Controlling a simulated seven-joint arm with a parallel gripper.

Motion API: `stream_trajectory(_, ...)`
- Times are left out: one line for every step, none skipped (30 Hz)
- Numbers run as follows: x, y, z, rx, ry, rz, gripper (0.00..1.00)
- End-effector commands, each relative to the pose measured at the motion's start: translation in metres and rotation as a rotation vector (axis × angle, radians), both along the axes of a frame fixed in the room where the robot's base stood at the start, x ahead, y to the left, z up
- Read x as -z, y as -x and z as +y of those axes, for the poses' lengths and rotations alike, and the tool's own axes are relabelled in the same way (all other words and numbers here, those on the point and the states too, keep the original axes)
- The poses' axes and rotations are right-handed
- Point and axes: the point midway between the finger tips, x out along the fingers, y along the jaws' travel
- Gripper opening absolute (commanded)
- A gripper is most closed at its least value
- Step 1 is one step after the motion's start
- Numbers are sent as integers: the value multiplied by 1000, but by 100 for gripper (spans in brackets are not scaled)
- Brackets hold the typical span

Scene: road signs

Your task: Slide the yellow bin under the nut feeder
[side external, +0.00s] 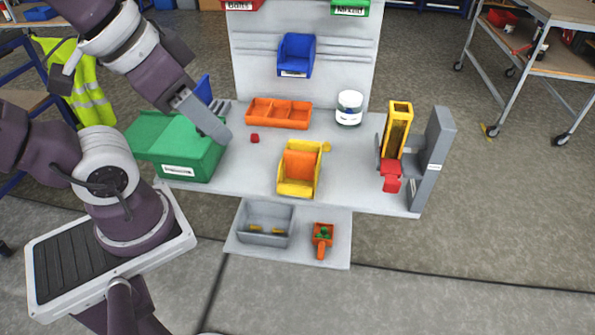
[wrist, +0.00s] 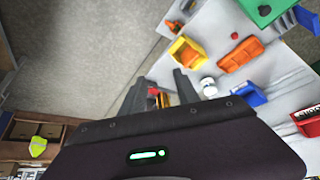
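The yellow bin (side external: 299,187) stands upright near the front middle of the bench, with an orange piece (side external: 301,165) in it. It also shows in the wrist view (wrist: 186,50). The nut feeder, a tall yellow frame (side external: 399,118) with a red part (side external: 391,178) below, is at the bench's right end beside a grey post; the bin is left of it, clearly apart. My gripper (side external: 216,127) is above the right edge of the green bin, away from the yellow bin. In the wrist view its two fingers (wrist: 161,77) are apart with nothing held.
A green bin (side external: 180,150) is at the left. An orange tray (side external: 278,112), a white jar (side external: 349,107) and a small red block (side external: 255,138) lie behind the yellow bin. A grey post (side external: 435,160) stands at the right edge. The bench between bin and feeder looks clear.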

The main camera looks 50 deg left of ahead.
Motion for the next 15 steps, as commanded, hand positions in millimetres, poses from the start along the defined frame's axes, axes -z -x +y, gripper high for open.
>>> stream_trajectory(0, -3, 1, 5, -5, 6, 26)
stream_trajectory(0, -7, 2, 14, -14, 16, 20)
stream_trajectory(1, -17, 4, 36, -33, 38, 12)
stream_trajectory(1, -28, 6, 60, -51, 59, 6)
stream_trajectory(4, -41, 10, 91, -73, 86, 0)
stream_trajectory(10, -61, 15, 144, -104, 127, 0)
stream_trajectory(16, -78, 21, 186, -127, 158, 0)
stream_trajectory(24, -94, 26, 232, -148, 189, 0)
stream_trajectory(37, -116, 35, 294, -170, 229, 0)
stream_trajectory(50, -131, 41, 340, -183, 259, 0)
stream_trajectory(63, -145, 48, 389, -193, 288, 0)
stream_trajectory(84, -162, 58, 452, -204, 323, 0)
stream_trajectory(100, -173, 65, 499, -209, 348, 0)
stream_trajectory(116, -183, 72, 544, -212, 370, 0)
stream_trajectory(138, -193, 80, 601, -213, 396, 0)
